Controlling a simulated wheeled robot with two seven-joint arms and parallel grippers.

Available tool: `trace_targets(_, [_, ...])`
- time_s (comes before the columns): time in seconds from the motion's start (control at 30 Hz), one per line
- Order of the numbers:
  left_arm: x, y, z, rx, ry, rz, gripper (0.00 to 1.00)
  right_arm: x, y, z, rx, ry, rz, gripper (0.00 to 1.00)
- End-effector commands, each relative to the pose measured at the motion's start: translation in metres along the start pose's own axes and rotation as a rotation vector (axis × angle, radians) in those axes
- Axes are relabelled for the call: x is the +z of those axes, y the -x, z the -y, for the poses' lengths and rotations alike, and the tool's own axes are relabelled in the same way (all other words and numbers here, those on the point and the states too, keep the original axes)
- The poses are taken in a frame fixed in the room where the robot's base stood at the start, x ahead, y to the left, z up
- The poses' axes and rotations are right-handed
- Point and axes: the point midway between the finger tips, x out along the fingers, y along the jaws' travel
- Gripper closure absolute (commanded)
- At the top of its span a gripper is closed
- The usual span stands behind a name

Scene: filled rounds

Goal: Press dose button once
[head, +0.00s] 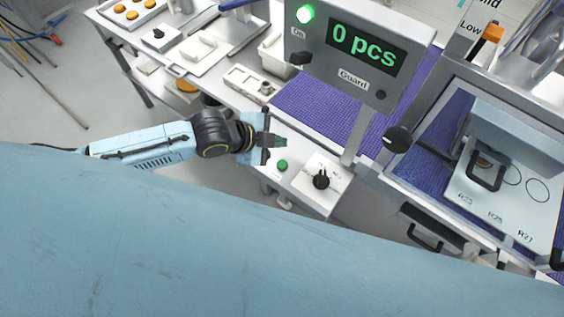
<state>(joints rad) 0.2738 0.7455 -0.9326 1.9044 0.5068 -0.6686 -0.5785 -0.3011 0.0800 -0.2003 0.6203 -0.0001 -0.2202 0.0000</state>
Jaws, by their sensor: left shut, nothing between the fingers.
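A round green button (282,165) sits on a white table panel, left of a black rotary knob (321,180). I take it for the dose button; I see no readable label on it. My left gripper (279,143) reaches in from the left, shut and empty. Its tips appear just above the button in the picture, and the button shows clear of them. I cannot tell the exact height gap. A grey control panel (297,75) behind shows "0 pcs" on its display (367,47). My right gripper is not in view.
A lit green lamp (305,14) and a "Guard" label (353,80) are on the panel. Its post (356,136) stands right of the button. A purple mat (310,105) lies behind. A framed machine (398,139) with a black ball handle stands at right.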

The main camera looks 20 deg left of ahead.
Motion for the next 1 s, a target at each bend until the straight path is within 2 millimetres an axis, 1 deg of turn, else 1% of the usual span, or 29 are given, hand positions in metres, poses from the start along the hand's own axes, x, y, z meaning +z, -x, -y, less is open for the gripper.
trace_targets(0.27, [0.012, -0.016, -0.012, 0.0, 0.002, 0.001, 1.0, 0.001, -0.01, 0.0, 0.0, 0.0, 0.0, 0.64])
trace_targets(0.4, [0.021, -0.028, -0.021, 0.0, 0.0, 0.0, 1.0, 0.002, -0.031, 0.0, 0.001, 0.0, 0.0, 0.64])
trace_targets(0.63, [0.034, -0.047, -0.035, 0.0, 0.0, 0.001, 1.0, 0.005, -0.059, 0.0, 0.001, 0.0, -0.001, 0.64])
trace_targets(0.8, [0.042, -0.058, -0.042, 0.0, 0.001, 0.001, 1.0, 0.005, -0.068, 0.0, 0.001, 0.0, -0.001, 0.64])
trace_targets(1.0, [0.044, -0.061, -0.044, -0.001, 0.001, 0.0, 1.0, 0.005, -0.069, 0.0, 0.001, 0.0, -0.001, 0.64])
